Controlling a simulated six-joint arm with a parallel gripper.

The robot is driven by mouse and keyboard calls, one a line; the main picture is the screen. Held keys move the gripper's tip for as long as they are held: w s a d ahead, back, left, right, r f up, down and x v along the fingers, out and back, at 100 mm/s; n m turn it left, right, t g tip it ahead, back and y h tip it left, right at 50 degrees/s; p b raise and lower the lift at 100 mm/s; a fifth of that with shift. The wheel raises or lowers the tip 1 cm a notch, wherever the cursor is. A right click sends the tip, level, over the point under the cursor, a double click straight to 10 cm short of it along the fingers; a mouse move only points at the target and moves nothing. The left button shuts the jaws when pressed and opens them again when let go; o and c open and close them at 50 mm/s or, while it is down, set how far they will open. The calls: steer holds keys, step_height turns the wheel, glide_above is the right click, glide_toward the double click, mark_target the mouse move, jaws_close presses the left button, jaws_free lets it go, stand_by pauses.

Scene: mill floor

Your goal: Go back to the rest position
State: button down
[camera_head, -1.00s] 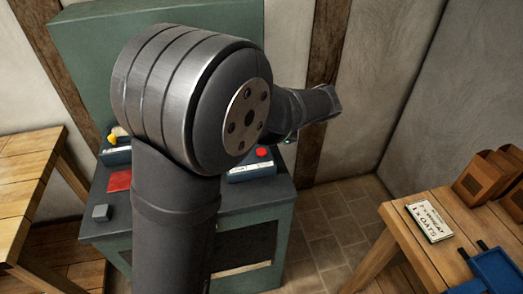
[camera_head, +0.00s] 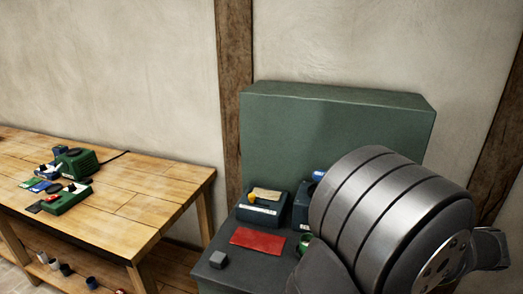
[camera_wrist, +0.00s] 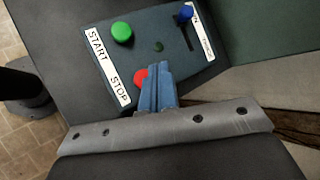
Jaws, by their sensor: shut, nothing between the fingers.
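My gripper (camera_wrist: 158,88) shows in the wrist view with its two blue fingers together and nothing between them. Behind the fingers is a dark blue control box (camera_wrist: 180,68) with labels START and STOP. Its green button (camera_wrist: 122,32) is up and to the left of the fingertips. Its red button (camera_wrist: 140,77) is partly hidden by the fingers; I cannot tell whether they touch it. A blue lever knob (camera_wrist: 185,12) sits at a slot at the upper right. In the head view my arm covers the right side, and the gripper is not visible there.
A green machine (camera_head: 330,115) stands against the wall. A wooden table (camera_head: 110,190) at left holds a green device (camera_head: 78,164) and small items.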

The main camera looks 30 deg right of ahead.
step_height(320, 180, up, 6)
steer(key=shift+f, duration=0.2)
steer(key=shift+f, duration=0.1)
